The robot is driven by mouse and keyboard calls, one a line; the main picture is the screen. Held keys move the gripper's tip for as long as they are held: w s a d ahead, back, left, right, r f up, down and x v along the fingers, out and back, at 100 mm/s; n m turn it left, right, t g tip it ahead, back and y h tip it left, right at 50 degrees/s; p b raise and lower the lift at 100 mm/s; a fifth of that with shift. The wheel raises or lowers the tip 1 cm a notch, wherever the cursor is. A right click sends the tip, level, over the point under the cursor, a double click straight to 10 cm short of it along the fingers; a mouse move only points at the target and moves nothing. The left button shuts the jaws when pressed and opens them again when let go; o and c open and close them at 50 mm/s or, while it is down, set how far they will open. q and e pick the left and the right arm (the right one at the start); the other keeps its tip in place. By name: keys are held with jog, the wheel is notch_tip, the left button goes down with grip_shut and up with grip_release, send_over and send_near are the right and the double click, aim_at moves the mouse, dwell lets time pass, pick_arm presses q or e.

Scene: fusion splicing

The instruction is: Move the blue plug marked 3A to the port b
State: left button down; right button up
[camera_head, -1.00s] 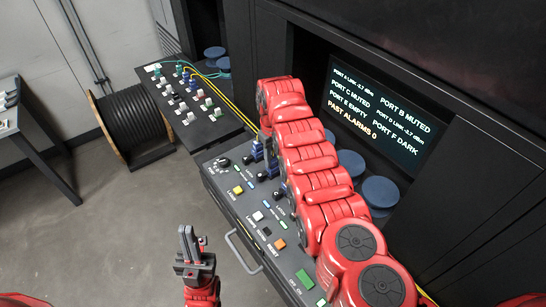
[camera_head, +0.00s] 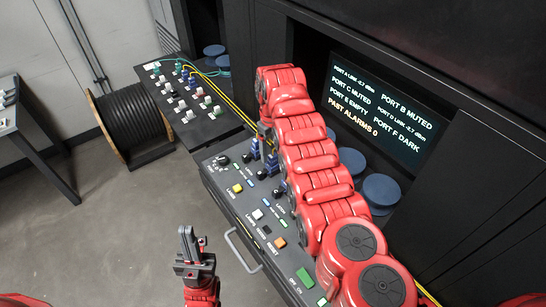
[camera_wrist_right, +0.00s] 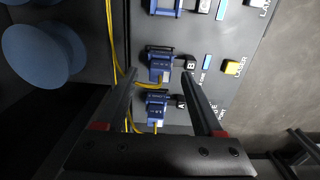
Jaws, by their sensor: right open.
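Blue plugs stand in the near console (camera_head: 240,205), by my right arm. In the right wrist view, one blue plug (camera_wrist_right: 159,66) sits beside a black knob marked B (camera_wrist_right: 190,64). Another blue plug (camera_wrist_right: 155,104) sits beside a knob marked A (camera_wrist_right: 181,102), and a third shows at the top edge. No plug's 3A marking is readable. My right gripper (camera_wrist_right: 160,75) is open, its fingers to either side of the B and A plugs, holding nothing. My right arm hides it in the head view. My left gripper (camera_head: 188,240) is away from the console, over the floor; its jaw opening is unclear.
A screen (camera_head: 380,110) reads port B muted, port E empty, port F dark. A second panel (camera_head: 205,125) with small plugs stands behind. Yellow cables (camera_wrist_right: 112,40) run beside the plugs. Blue round stools (camera_head: 381,190) and a cable reel (camera_head: 132,125) stand around.

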notch_tip(320, 180, up, 5)
jog(key=shift+r+b, duration=0.2)
jog(key=shift+b, duration=0.8)
notch_tip(320, 180, up, 9)
jog(key=p, duration=0.7)
jog(key=shift+r, duration=0.15)
